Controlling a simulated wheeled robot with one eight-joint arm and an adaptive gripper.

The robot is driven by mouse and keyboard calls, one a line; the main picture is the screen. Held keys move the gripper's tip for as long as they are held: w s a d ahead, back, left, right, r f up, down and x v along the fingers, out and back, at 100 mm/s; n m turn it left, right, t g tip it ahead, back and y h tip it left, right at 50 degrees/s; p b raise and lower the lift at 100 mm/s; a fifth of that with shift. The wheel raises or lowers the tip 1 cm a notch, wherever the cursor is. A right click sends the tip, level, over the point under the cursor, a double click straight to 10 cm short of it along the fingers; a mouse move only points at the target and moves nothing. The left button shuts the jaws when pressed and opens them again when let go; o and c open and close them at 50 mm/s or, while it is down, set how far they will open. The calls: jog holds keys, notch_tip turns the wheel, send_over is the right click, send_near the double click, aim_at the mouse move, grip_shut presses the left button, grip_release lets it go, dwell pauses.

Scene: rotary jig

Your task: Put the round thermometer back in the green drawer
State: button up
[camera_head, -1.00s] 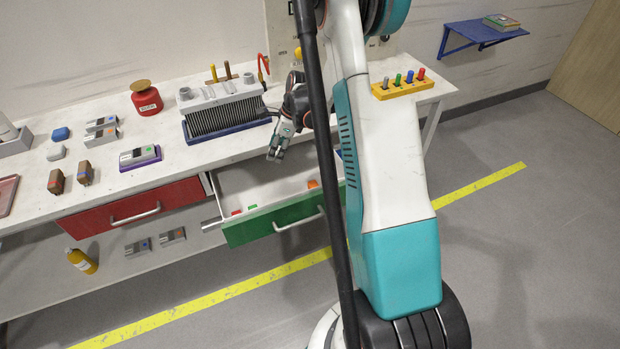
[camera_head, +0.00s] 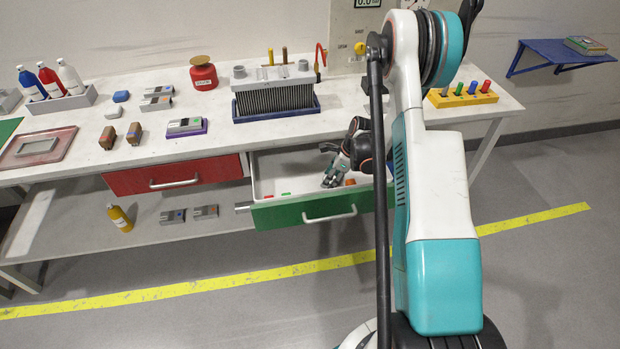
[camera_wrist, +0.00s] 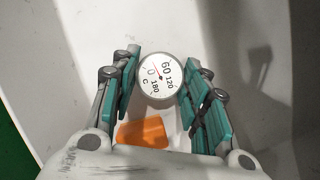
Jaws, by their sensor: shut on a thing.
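The round thermometer (camera_wrist: 159,80) has a white dial and a grey rim. In the wrist view it sits between the teal fingers of my gripper (camera_wrist: 160,88), which is shut on it. In the head view my gripper (camera_head: 331,181) is inside the open green drawer (camera_head: 290,212), near its middle. The thermometer cannot be made out in the head view. In the wrist view the pale drawer floor lies behind it; whether it touches the floor I cannot tell.
An orange block (camera_wrist: 144,132) lies in the drawer close to the gripper. Small red and green items (camera_head: 286,195) lie at the drawer's left front. The closed red drawer (camera_head: 170,174) is to the left. A finned device in a blue tray (camera_head: 276,116) stands on the bench above.

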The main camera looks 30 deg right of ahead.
aim_at(306, 180)
jog(key=w+a, duration=0.3)
jog(key=shift+w+a+b, duration=0.1)
jog(key=shift+w+b, duration=0.1)
jog(key=shift+b, duration=0.2)
jog(key=w+a+b, duration=0.1)
jog(key=w+a, duration=0.1)
jog(key=shift+w+a+f, duration=0.1)
jog(key=shift+w+a, duration=0.25)
jog(key=shift+s+d+f+b, duration=0.1)
jog(key=shift+f+b, duration=0.35)
jog(key=shift+f, duration=0.1)
jog(key=shift+d, duration=0.1)
jog(key=shift+f, duration=0.15)
jog(key=o, duration=1.2)
jog(key=shift+c, duration=0.2)
jog(key=shift+r, duration=0.2)
